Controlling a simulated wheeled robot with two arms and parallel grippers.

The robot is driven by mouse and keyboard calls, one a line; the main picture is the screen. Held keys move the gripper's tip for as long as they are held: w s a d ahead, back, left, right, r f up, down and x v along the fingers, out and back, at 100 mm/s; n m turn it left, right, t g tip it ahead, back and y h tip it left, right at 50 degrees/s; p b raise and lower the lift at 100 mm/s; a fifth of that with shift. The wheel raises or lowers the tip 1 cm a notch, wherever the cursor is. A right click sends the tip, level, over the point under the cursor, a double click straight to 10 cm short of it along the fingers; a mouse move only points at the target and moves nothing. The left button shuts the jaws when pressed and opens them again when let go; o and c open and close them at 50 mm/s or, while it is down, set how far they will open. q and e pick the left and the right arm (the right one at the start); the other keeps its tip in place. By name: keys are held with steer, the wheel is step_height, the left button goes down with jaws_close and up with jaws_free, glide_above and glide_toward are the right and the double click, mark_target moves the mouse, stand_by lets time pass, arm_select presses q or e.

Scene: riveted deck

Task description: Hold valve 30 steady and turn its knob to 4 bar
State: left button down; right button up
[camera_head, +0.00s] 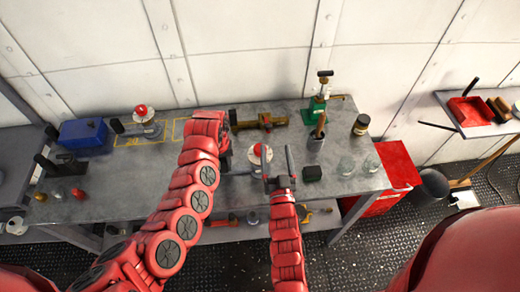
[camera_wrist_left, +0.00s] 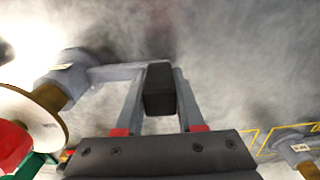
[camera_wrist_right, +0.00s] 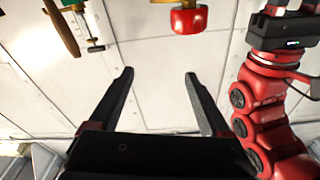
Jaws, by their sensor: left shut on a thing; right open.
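A valve with a red knob and white dial (camera_head: 260,153) stands on the metal workbench (camera_head: 220,184). In the left wrist view its dial (camera_wrist_left: 35,115) is at the left edge. My left gripper (camera_head: 228,152) is shut on the dark grip (camera_wrist_left: 160,88) of its grey side arm. My right gripper (camera_head: 279,166) is open and empty, just right of the valve in the head view. In the right wrist view the red knob (camera_wrist_right: 188,20) is above and beyond the open fingers (camera_wrist_right: 160,85), not between them. The number and dial reading are too small to read.
A second red-knobbed valve (camera_head: 143,113) stands by yellow outlines at the back left. A blue box (camera_head: 83,133), a green stand (camera_head: 313,109), a brass fitting (camera_head: 258,120), a jar (camera_head: 361,125), a dark block (camera_head: 312,173) and glasses (camera_head: 346,166) are around the bench.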

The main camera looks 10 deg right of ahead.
steer(key=s+a+f+n+g+y, duration=0.2)
steer(key=s+a+f+n, duration=0.15)
steer(key=s+f, duration=0.2)
steer(key=w, duration=1.1)
steer(key=shift+a, duration=0.35)
steer(key=shift+c, duration=0.2)
jaws_close()
steer(key=shift+s+f, duration=0.1)
